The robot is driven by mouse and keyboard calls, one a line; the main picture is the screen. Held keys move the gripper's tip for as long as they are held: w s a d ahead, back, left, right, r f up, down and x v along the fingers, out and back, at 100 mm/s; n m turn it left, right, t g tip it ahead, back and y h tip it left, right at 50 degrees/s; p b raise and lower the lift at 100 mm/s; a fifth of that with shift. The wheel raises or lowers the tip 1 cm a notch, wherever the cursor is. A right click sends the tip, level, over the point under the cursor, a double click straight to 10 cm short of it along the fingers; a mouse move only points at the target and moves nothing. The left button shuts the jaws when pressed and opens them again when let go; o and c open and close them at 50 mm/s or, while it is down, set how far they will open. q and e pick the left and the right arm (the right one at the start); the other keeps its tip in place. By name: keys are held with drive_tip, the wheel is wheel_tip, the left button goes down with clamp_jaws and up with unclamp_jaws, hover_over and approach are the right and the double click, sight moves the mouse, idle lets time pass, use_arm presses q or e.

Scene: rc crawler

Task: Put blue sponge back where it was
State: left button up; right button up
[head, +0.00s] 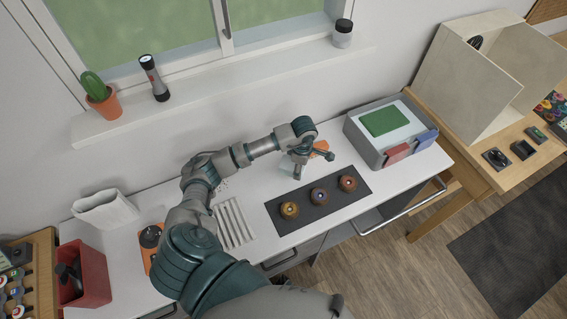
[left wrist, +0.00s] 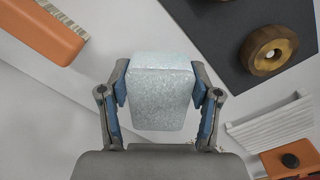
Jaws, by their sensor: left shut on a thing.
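My left gripper (head: 302,160) is over the white counter, near the back wall. In the left wrist view the left gripper (left wrist: 160,92) is shut on a pale blue, speckled sponge (left wrist: 160,85), with one finger on each side. In the head view the sponge (head: 288,166) shows as a pale block partly hidden by the gripper. I cannot tell whether it touches the counter. My right gripper is not in view.
A grey caddy (head: 375,157) with green, red and blue items stands right of the gripper. A dark mat (head: 275,208) with three round knobs lies in front. An orange brush (left wrist: 45,28) is close by. A ribbed white rack (head: 233,224) lies left.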

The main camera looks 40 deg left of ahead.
sight(286, 158)
use_arm(q)
drive_tip(key=a, duration=0.4)
drive_tip(key=shift+a+f+p, duration=0.35)
drive_tip(key=shift+a+p, duration=0.05)
drive_tip(key=shift+s+a, duration=0.1)
drive_tip(key=shift+a, duration=0.25)
drive_tip(key=shift+s+a+f, duration=0.1)
drive_tip(key=shift+a+f, duration=0.15)
drive_tip(key=shift+f, duration=0.05)
drive_tip(key=f, duration=0.1)
drive_tip(key=f+p, duration=0.1)
drive_tip(key=f, duration=0.1)
drive_tip(key=shift+a+f, duration=0.15)
drive_tip(key=shift+a, duration=0.25)
drive_tip(key=shift+d, duration=0.1)
drive_tip(key=o, duration=1.1)
drive_tip(key=shift+d, duration=0.35)
drive_tip(key=shift+c, duration=0.2)
drive_tip(key=shift+o, duration=0.2)
drive_tip(key=shift+d, duration=0.1)
drive_tip(key=shift+r, duration=0.4)
wheel_tip(286, 158, up, 11)
drive_tip(key=shift+f+b, duration=0.2)
drive_tip(key=shift+b, duration=0.7)
drive_tip(key=shift+r, duration=0.4)
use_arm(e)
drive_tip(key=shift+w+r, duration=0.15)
